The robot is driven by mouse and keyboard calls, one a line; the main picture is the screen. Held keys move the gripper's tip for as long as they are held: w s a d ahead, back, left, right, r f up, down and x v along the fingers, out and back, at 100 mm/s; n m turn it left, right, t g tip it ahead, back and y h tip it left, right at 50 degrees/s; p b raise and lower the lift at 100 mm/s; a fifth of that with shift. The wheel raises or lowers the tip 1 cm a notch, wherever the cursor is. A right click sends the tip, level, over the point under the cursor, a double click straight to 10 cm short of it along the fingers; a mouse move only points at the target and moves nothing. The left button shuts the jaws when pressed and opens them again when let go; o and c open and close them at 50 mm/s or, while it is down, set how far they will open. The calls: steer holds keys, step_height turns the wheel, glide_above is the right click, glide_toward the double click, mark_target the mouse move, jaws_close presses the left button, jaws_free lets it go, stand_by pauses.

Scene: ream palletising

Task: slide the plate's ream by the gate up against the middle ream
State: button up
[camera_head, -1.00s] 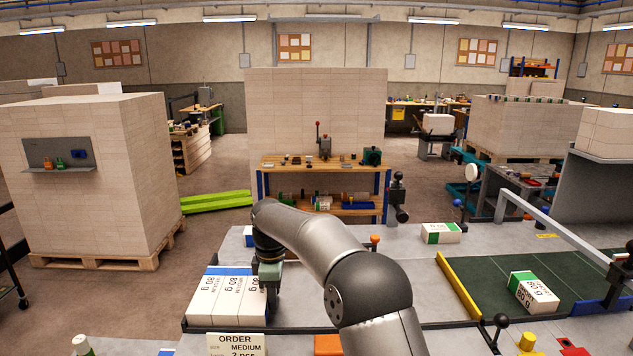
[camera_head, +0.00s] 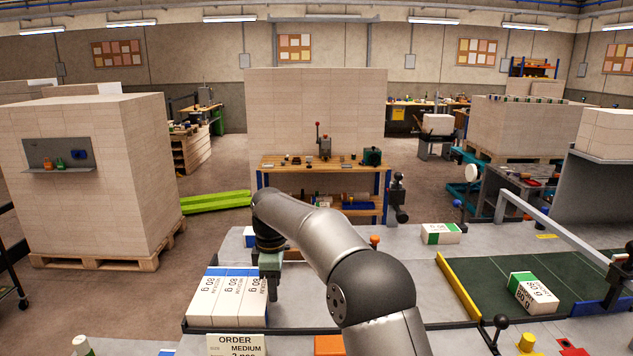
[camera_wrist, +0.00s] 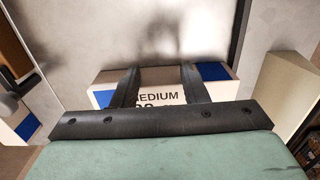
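Three white reams with blue ends and "80 g MEDIUM" labels lie side by side on a plate at the lower left of the head view: a left ream (camera_head: 202,299), the middle ream (camera_head: 230,300) and a right ream (camera_head: 254,303). Any gaps between them are too small to tell. My gripper (camera_head: 272,297) points down at the right ream's right side; contact is unclear. In the wrist view, the two dark fingers of my gripper (camera_wrist: 160,72) stand apart, with a labelled ream (camera_wrist: 158,98) showing between and beyond them. My gripper's body hides part of that ream.
An order sign (camera_head: 236,343) stands in front of the plate. A green-banded ream (camera_head: 441,234) lies on the grey table, and another (camera_head: 533,293) lies on the dark green mat behind a yellow bar (camera_head: 458,286).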

steer(key=r, duration=0.1)
steer(key=d+r, duration=0.2)
steer(key=r, duration=0.1)
steer(key=shift+r, duration=0.1)
stand_by(0.3)
steer(key=s+d+m+b, duration=0.1)
steer(key=s+d+m, duration=0.1)
steer(key=s+d, duration=0.2)
steer(key=s+d+m, duration=0.3)
steer(key=s+d, duration=0.2)
steer(key=s+d+m+b, duration=0.1)
steer(key=s+d+m, duration=0.2)
steer(key=s+d, duration=0.1)
steer(key=shift+s+d+r+t+b, duration=0.1)
steer(key=shift+s+d+t+b, duration=0.1)
steer(key=shift+s, duration=0.25)
steer(key=shift+s+d+r+t+b, duration=0.1)
steer(key=shift+s+d, duration=0.1)
steer(key=shift+s, duration=0.2)
steer(key=s+d+f+m, duration=0.3)
steer(key=s, duration=0.4)
steer(key=s+d+f+m+b, duration=0.1)
steer(key=s+d+f+m, duration=0.2)
steer(key=s, duration=0.4)
steer(key=s+d+f+m+b, duration=0.1)
steer(key=s+d+f+m, duration=0.2)
steer(key=s, duration=0.5)
steer(key=shift+d+f+m, duration=0.2)
steer(key=shift+f+m, duration=0.5)
steer(key=shift+f, duration=0.2)
